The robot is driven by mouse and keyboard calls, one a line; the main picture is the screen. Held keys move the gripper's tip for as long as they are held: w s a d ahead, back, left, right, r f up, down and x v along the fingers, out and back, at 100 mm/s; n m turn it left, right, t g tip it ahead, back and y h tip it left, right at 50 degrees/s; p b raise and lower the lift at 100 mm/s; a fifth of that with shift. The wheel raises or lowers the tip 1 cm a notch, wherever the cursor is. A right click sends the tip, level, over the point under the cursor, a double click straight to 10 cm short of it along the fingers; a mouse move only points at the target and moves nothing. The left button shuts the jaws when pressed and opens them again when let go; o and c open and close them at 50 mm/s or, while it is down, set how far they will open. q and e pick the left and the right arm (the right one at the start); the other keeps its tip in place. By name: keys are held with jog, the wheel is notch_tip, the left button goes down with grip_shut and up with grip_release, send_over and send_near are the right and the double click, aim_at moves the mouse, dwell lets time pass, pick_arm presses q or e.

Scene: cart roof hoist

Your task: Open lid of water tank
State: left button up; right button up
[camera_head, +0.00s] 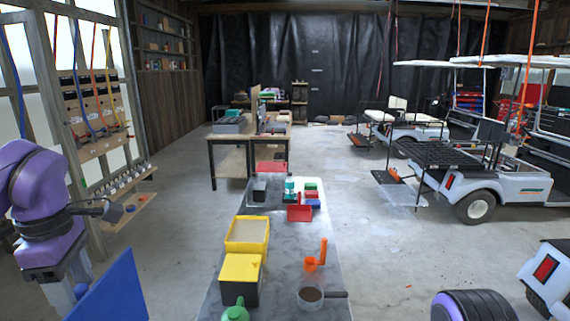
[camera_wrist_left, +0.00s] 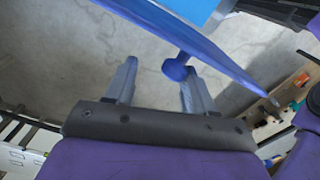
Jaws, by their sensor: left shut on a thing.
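A blue panel, which looks like the water tank lid (camera_head: 118,292), stands steeply tilted at the bottom left of the head view. In the left wrist view its blue edge (camera_wrist_left: 225,62) runs diagonally above the fingers, with a round blue knob (camera_wrist_left: 177,69) below it. My left gripper (camera_wrist_left: 160,74) is shut on the lid at this knob, which lies by the right-hand finger. In the head view the left gripper (camera_head: 72,292) is beside the panel's left side, its fingertips partly hidden. The tank body cannot be made out. My right gripper is not in view.
A long grey table (camera_head: 285,275) with a yellow-topped box (camera_head: 240,268), a yellow tray (camera_head: 247,250) and a pan (camera_head: 310,296) stands right of the panel. A wooden shelf (camera_head: 132,203) is behind my left arm. White carts (camera_head: 490,183) stand at right.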

pick_arm(q)
notch_tip(320, 180, up, 8)
jog(key=shift+w, duration=0.15)
dwell(0.4)
